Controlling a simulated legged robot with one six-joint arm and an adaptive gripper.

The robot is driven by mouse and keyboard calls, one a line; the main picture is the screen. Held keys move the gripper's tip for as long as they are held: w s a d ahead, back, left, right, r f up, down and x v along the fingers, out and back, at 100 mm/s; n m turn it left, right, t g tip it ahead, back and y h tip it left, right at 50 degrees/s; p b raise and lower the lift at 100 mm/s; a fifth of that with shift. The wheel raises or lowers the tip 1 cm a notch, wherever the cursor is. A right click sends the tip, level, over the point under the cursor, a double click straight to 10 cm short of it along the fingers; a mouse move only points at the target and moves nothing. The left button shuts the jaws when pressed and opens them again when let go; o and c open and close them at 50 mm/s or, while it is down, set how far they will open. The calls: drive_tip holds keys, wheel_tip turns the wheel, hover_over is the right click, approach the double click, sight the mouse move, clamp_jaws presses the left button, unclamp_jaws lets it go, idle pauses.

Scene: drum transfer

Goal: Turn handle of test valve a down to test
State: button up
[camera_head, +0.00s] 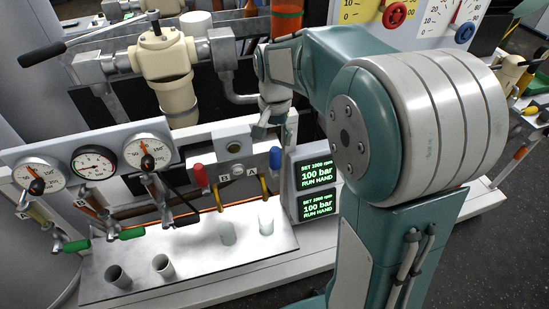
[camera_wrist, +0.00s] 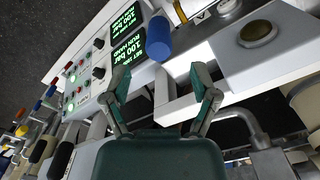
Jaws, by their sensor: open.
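Test valve A has a blue handle (camera_head: 275,158), which stands roughly upright beside the letter A on the grey valve block (camera_head: 236,148). The blue handle also shows in the wrist view (camera_wrist: 158,38), beyond the fingertips and between their lines, apart from them. My gripper (camera_wrist: 160,76) is open, with its two fingers spread and nothing between them. In the head view my gripper (camera_head: 268,124) hangs just above the blue handle, partly hidden by my own arm. A red handle (camera_head: 199,175) stands beside the letter B at the left of the block.
Two green displays (camera_head: 316,188) sit right of the block, close to the handle. Pressure gauges (camera_head: 149,152) and green-handled valves (camera_head: 130,233) are at the left. A metal tray (camera_head: 200,265) with several short cups lies below. Pipes and a cream filter housing (camera_head: 165,60) stand behind.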

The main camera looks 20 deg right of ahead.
sight(275, 160)
wheel_tip(275, 160, down, 8)
drive_tip(key=shift+f, duration=0.1)
clamp_jaws()
